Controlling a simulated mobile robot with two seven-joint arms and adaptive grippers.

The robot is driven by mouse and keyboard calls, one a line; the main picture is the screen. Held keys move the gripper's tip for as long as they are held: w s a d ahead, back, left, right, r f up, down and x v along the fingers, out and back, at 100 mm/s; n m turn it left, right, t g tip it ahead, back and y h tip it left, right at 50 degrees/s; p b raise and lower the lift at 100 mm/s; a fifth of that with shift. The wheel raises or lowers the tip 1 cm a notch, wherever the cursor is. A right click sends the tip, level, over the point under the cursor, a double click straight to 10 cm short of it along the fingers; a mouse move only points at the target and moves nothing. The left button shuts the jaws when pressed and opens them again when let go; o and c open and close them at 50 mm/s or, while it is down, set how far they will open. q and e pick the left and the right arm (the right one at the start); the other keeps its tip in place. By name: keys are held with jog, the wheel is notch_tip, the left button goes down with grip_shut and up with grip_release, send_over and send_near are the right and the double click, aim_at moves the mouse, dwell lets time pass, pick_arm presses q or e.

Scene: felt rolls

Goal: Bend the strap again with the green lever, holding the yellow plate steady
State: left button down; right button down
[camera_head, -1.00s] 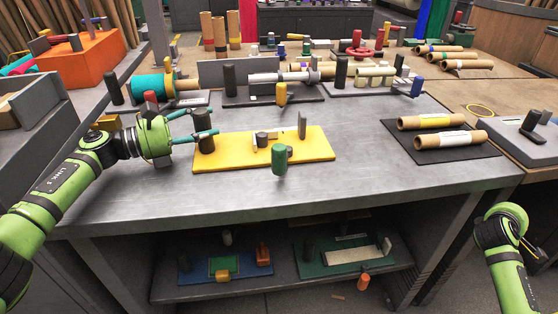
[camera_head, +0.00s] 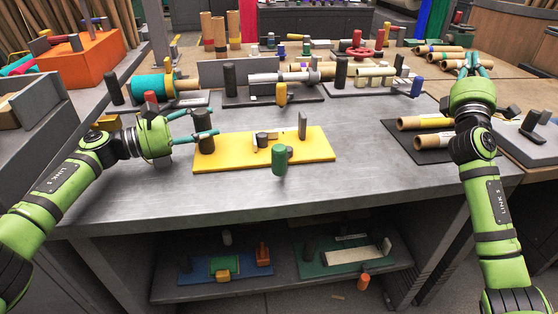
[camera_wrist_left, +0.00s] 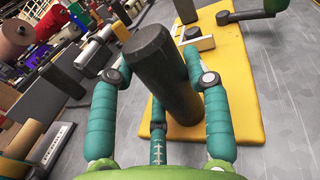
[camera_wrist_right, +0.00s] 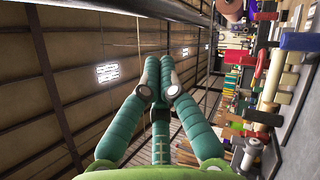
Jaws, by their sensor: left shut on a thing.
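The yellow plate (camera_head: 230,157) lies on the grey bench. A thick dark post (camera_head: 205,145) stands at its left end, and my left gripper (camera_head: 208,133) is shut around it. The left wrist view shows this post (camera_wrist_left: 160,70) between the teal fingers. The green lever (camera_head: 279,160) has its upright handle at the plate's front edge. A small pale piece, perhaps the strap (camera_head: 257,140), is beside a short dark peg (camera_head: 262,140) mid-plate, partly hidden. My right gripper (camera_head: 477,66) is raised at the right, away from the plate, its fingertips drawn together and empty.
Cardboard rolls on a dark mat (camera_head: 432,155) lie partly behind my right arm. Other fixtures with posts and rollers (camera_head: 282,78) stand along the bench's back. The bench front (camera_head: 360,175), right of the plate, is clear. A lower shelf holds a blue (camera_head: 200,277) and a green board (camera_head: 310,268).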

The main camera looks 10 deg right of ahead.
jog(key=w+a+r+n+t+y, duration=0.1)
jog(key=a+r+n+y, duration=0.2)
jog(key=a+n+y, duration=0.35)
jog(key=w+a+r+n+t+y, duration=0.2)
jog(key=a+r+n+y, duration=0.1)
jog(key=a+y, duration=0.5)
jog(key=w+a+r+n+t+y, duration=0.1)
jog(key=a+r+n+y, duration=0.35)
jog(key=a, duration=0.45)
jog(key=s+a+n+g+y, duration=0.2)
jog(key=a+n+g+y, duration=0.4)
jog(key=a, duration=0.4)
jog(key=s+a+n+g+y, duration=0.2)
jog(key=a+n+g+y, duration=0.45)
jog(key=a, duration=0.35)
jog(key=s+a+f+n+g+h, duration=0.3)
jog(key=s+a+n+g, duration=0.2)
jog(key=a+g, duration=0.45)
jog(key=m+h, duration=0.2)
jog(key=h, duration=1.4)
send_over(279, 162)
jog(key=w+a, duration=0.1)
jog(key=a, duration=0.5)
notch_tip(279, 162, down, 12)
jog(key=shift+t, duration=0.3)
jog(key=shift+d+f, duration=0.1)
jog(key=shift+f, duration=4.05)
